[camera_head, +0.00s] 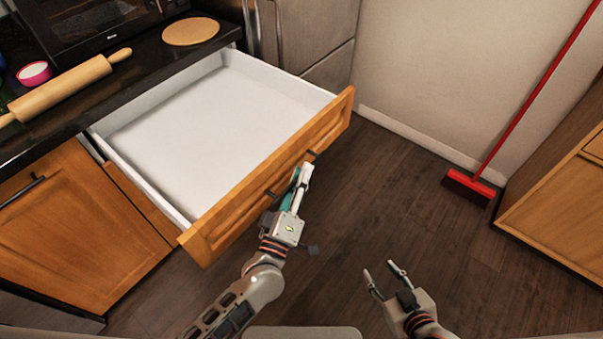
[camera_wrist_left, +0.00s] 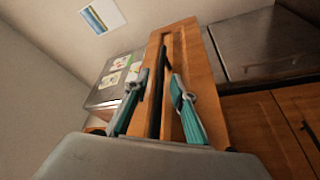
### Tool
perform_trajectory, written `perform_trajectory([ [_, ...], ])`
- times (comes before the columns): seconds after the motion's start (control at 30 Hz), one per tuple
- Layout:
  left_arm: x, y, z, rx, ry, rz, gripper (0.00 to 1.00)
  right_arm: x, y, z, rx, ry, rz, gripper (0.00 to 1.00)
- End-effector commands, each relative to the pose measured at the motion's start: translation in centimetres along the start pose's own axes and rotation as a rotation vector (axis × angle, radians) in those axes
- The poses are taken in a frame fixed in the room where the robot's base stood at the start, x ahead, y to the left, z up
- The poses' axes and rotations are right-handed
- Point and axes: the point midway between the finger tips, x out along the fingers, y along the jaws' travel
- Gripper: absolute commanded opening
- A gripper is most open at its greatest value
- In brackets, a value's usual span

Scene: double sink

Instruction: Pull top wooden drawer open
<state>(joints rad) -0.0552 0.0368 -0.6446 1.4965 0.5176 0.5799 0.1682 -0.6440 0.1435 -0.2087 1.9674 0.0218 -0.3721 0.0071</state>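The top wooden drawer (camera_head: 270,180) stands pulled far out from under the black counter, and its white interior is empty. Its dark bar handle (camera_head: 312,153) is on the front face, partly hidden by my left gripper (camera_head: 301,178). In the left wrist view the handle (camera_wrist_left: 160,75) runs between the two teal fingers of my left gripper (camera_wrist_left: 156,90), which are spread apart with gaps showing beside it. Contact with the handle cannot be made out. My right gripper (camera_head: 384,272) is open and empty above the floor, to the right of the drawer.
A rolling pin (camera_head: 62,87), a pink cup (camera_head: 34,73), a round wooden board (camera_head: 191,31) and a dark oven (camera_head: 95,20) are on the counter. A red broom (camera_head: 470,184) leans at the wall beside a wooden cabinet (camera_head: 560,205).

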Motion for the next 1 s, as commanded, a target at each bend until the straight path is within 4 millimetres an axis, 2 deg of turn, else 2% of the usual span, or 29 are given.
perform_trajectory([
  [0.5, -9.5, -0.1, 0.1, 0.0, -0.003, -0.003, 0.25, -0.1, -0.2, -0.1, 0.005, 0.002, -0.002, 0.4],
  [0.7, -11.2, 0.0, 0.0, 0.0, -0.001, -0.001, 0.25, -0.1, -0.2, -0.1, 0.005, 0.002, -0.002, 0.4],
  [1.0, -11.4, 0.0, 0.0, 0.0, 0.0, -0.001, 0.25, -0.1, -0.2, -0.1, 0.006, 0.002, -0.002, 0.4],
])
